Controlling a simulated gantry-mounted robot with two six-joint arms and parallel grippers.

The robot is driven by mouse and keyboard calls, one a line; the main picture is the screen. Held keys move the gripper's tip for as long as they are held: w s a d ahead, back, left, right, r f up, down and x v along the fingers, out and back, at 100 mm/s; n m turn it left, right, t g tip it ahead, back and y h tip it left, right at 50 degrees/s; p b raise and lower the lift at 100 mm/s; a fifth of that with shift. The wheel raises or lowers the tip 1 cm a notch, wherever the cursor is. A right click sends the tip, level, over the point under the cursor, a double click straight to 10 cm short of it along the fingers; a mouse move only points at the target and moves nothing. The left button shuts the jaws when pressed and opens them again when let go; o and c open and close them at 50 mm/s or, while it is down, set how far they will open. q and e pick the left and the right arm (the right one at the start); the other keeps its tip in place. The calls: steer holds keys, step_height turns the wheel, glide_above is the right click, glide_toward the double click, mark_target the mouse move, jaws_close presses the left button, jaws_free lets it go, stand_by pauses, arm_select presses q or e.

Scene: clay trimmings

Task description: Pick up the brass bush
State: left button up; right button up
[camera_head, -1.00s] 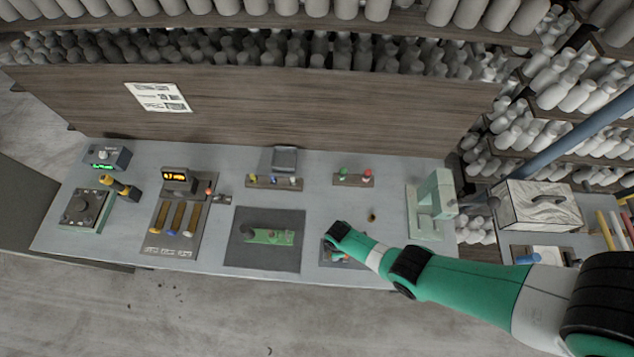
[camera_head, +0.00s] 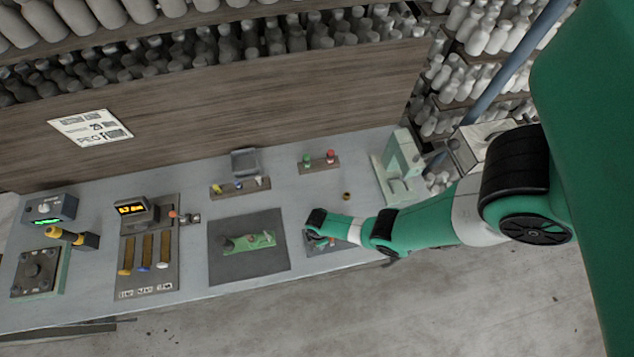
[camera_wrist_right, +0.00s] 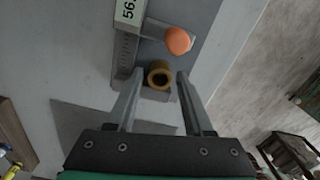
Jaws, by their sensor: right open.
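The brass bush (camera_wrist_right: 160,76) is a short yellow-brown ring with a dark bore, seen in the right wrist view. It sits at the end of a grey gauge with a scale, beside an orange knob (camera_wrist_right: 178,41). My right gripper (camera_wrist_right: 159,74) is open, with one finger on each side of the bush and a gap to each. In the head view my right arm (camera_head: 345,228) reaches over the front of the bench, and its wrist hides the fingers and the bush. My left gripper is not in view.
A small brass-coloured piece (camera_head: 347,196) stands on the bench behind my wrist. A dark mat with a green fixture (camera_head: 248,243) lies to the left. A pale green press (camera_head: 397,168) stands at the right. The bench's front edge is close to my arm.

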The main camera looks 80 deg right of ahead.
steer(key=shift+f, duration=0.25)
jaws_close()
